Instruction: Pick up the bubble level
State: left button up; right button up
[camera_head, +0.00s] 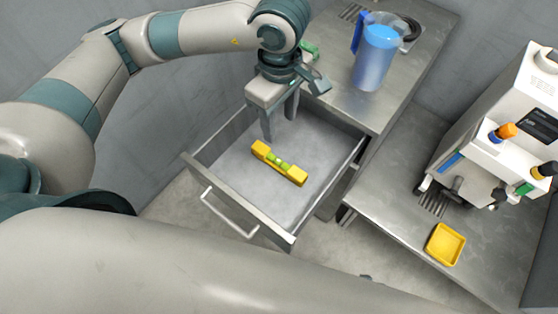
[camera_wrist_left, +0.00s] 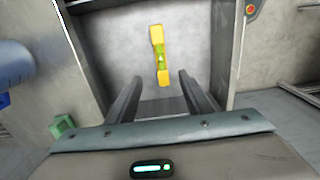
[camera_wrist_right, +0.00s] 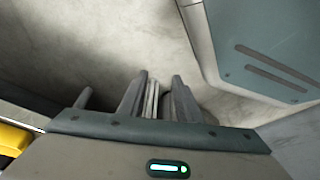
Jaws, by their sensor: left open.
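The bubble level (camera_head: 279,163) is yellow with a green vial section in its middle. It lies flat in the open metal drawer (camera_head: 222,165), set diagonally, and also shows in the left wrist view (camera_wrist_left: 160,56), ahead of the fingertips. My left gripper (camera_head: 280,126) is open and empty, fingers pointing down above the back part of the drawer. It is apart from the level, a little behind it. My right gripper (camera_wrist_right: 160,76) shows only in its wrist view, with its fingers apart. Pale bars show between them, and I cannot tell what they are.
A blue pitcher (camera_head: 376,58) stands on the metal counter behind the drawer. The drawer walls and front handle (camera_head: 228,214) surround the level. A white machine (camera_head: 503,125) and a yellow tray (camera_head: 445,244) stand on the right bench. The drawer floor around the level is clear.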

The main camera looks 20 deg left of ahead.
pick_arm(q)
jog(key=shift+f, duration=0.15)
jog(key=p, duration=0.2)
send_over(280, 160)
notch_tip(280, 160, down, 11)
jog(key=shift+r, duration=0.1)
jog(key=shift+f, duration=0.55)
pick_arm(e)
jog(key=shift+w+a+r+t+y, duration=0.15)
jog(key=shift+w+a+r+t, duration=0.2)
jog(key=shift+w+a, duration=0.2)
jog(key=shift+w+a+r+t+y, duration=0.15)
jog(key=shift+w+a+r+t, duration=0.1)
jog(key=shift+w+a+t, duration=0.2)
jog(key=shift+w, duration=0.1)
jog(key=shift+d, duration=0.1)
